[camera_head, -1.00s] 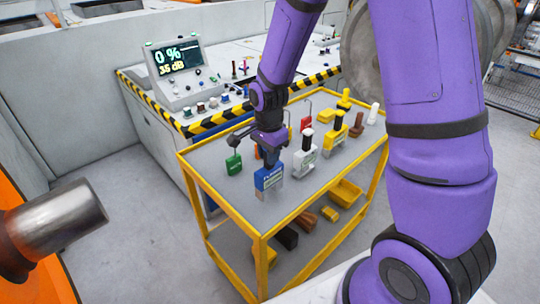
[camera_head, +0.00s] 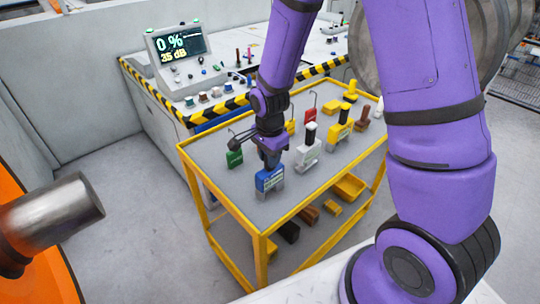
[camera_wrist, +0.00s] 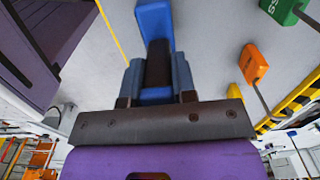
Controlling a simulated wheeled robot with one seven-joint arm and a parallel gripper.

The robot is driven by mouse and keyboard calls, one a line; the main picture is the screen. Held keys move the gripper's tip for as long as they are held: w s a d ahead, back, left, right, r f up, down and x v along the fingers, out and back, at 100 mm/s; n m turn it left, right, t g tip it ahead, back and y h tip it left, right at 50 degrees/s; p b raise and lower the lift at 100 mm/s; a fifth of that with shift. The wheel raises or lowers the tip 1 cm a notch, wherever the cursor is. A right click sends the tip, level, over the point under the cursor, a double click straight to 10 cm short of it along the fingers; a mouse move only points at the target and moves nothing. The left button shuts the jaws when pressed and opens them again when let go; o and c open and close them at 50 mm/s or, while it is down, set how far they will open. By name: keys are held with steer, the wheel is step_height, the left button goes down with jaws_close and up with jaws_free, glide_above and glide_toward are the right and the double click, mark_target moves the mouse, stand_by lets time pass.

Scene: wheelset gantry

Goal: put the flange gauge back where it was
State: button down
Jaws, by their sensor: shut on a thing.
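A blue gauge (camera_head: 269,178) with a pale label and pale legs is in my gripper (camera_head: 270,150), over the front left part of the cart's grey top. Whether its legs touch the top is hard to tell. In the wrist view my gripper (camera_wrist: 157,85) is shut on the gauge's dark handle, with the blue gauge body (camera_wrist: 154,20) beyond it. The label is too small to read surely, so I cannot confirm that this is the flange gauge.
The yellow-framed cart (camera_head: 225,203) also carries a green tag (camera_head: 235,158), a white gauge (camera_head: 308,152) and a yellow gauge (camera_head: 341,127). Bare grey top lies around the blue gauge. A console (camera_head: 180,55) stands behind; a metal cylinder (camera_head: 55,215) is at left.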

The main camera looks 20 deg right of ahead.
steer(key=c, duration=0.9)
jaws_free()
step_height(320, 180, up, 12)
steer(key=r, duration=0.1)
steer(key=s+d+r+n+t, duration=0.2)
steer(key=s+d+r+n, duration=0.2)
steer(key=s+r+n, duration=0.5)
steer(key=shift+s+d+r+n+t, duration=0.55)
steer(key=shift+s+r+n, duration=0.35)
steer(key=shift+s+r, duration=0.9)
steer(key=shift+s+d+r+n+t, duration=0.45)
steer(key=shift+s+r+n, duration=0.7)
steer(key=shift+s, duration=1.1)
steer(key=shift+s+d+r+n+t, duration=0.45)
steer(key=shift+s+r+n+t, duration=0.2)
steer(key=shift+s+r, duration=1.25)
steer(key=shift+f, duration=0.15)
